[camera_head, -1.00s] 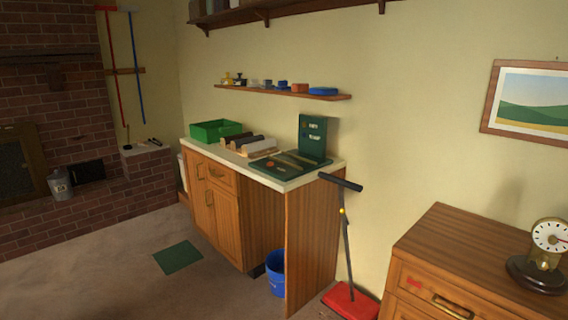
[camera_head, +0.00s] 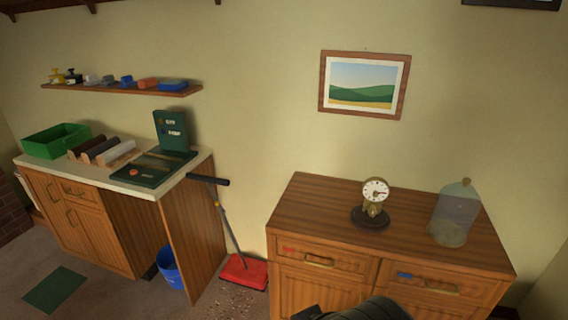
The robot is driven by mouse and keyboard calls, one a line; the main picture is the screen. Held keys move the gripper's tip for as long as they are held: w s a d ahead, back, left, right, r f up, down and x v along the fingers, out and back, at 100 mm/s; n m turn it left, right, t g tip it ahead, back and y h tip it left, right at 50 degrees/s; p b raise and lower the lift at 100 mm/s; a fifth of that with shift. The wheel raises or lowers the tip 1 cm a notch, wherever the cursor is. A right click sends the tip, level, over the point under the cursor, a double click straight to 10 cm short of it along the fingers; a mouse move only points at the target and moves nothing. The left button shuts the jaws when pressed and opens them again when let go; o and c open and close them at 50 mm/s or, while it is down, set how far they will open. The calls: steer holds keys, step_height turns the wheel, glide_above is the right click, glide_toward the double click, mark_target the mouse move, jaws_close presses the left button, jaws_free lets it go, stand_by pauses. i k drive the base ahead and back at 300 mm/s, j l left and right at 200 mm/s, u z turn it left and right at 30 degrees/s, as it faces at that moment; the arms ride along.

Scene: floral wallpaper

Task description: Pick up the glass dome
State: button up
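The glass dome (camera_head: 455,215) stands upright on the right part of a wooden cabinet top. It is clear and greyish with a small brass-coloured knob on top. A small clock (camera_head: 375,197) with a white dial and dark round base stands uncovered to its left, apart from it. A dark rounded part of what seems to be my arm shows at the bottom edge, in front of the cabinet. My gripper's fingers are not in view.
The wooden cabinet (camera_head: 315,215) has a clear top left of the clock. A red floor sweeper (camera_head: 243,271) leans near its left side. A counter (camera_head: 140,190) further left holds a green bin (camera_head: 56,140) and an open green case (camera_head: 171,131). A framed picture (camera_head: 364,84) hangs above.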

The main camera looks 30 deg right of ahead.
mark_target(456, 208)
steer(key=z, duration=1.45)
